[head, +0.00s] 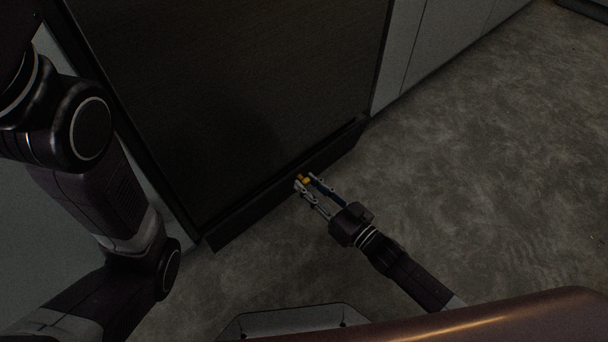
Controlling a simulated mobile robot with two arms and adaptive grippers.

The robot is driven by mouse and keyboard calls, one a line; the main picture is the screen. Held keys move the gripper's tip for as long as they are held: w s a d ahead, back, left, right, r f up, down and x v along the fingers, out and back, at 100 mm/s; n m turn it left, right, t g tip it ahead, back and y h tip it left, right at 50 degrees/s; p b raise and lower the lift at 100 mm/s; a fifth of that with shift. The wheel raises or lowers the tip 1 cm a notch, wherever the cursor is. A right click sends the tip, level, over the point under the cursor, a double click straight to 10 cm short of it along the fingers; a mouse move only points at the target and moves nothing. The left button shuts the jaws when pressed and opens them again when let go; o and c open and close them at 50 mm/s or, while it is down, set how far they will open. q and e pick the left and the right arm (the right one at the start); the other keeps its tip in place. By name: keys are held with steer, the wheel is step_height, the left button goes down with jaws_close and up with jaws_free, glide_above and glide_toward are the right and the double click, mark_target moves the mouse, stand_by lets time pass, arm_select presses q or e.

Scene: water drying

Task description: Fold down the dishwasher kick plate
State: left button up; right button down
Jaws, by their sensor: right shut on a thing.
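The dishwasher (235,85) is a dark, tall front standing at the upper middle of the head view. The kick plate (250,215) is a long dark panel along its foot, just above the floor.
White cabinet fronts (425,45) stand right of the dishwasher. A pale panel (75,235) lies on its left. The mottled grey floor (480,150) is clear on the right and in front of the plate.

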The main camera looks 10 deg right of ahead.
steer(key=shift+s+d+f, duration=0.4)
steer(key=shift+s+f, duration=0.15)
steer(key=shift+f, duration=0.25)
steer(key=shift+s+d+f, duration=0.4)
steer(key=shift+s+f, duration=0.2)
steer(key=shift+f, duration=0.15)
steer(key=shift+s+d+f, duration=0.4)
steer(key=shift+s+f, duration=0.15)
steer(key=shift+f, duration=0.25)
steer(key=c, duration=1.8)
jaws_free()
steer(key=shift+w, duration=0.1)
steer(key=shift+o, duration=0.9)
steer(key=shift+a+r, duration=0.1)
steer(key=shift+r, duration=0.1)
steer(key=v, duration=1.2)
